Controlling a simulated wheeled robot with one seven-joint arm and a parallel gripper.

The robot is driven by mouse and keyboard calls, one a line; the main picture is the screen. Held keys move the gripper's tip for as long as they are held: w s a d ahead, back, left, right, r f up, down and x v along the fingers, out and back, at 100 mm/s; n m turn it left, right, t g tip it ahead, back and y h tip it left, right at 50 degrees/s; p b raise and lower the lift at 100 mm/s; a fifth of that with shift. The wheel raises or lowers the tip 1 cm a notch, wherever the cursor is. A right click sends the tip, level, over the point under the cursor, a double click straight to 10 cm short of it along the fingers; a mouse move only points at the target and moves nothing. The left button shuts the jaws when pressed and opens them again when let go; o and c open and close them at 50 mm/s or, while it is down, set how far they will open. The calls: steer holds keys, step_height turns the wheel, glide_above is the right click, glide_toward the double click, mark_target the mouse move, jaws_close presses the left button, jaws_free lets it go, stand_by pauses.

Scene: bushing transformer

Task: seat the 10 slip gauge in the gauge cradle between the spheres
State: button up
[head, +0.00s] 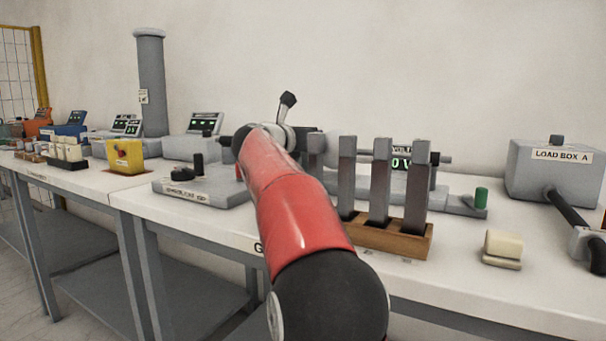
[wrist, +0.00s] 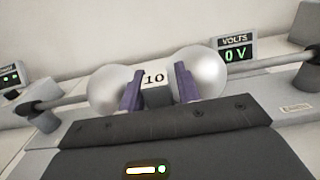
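The 10 slip gauge (wrist: 155,90) shows in the wrist view as a grey block with a white "10" label. It is between the purple fingers of my gripper (wrist: 159,88), which look shut on it. The left sphere (wrist: 104,92) and right sphere (wrist: 206,76) are pale and shiny, one on each side of the fingers. Gaps between gauge and spheres are hidden by the fingers. The gauge cradle and the gauge's lower end are hidden, so I cannot tell whether it is seated.
A voltmeter (wrist: 236,54) reads 0 V behind the right sphere. Load box A (head: 548,178) and a cream block (head: 502,246) are further right. Bare bench shows at front right.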

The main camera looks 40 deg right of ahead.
jaws_close()
steer(key=shift+r, duration=0.1)
stand_by(0.3)
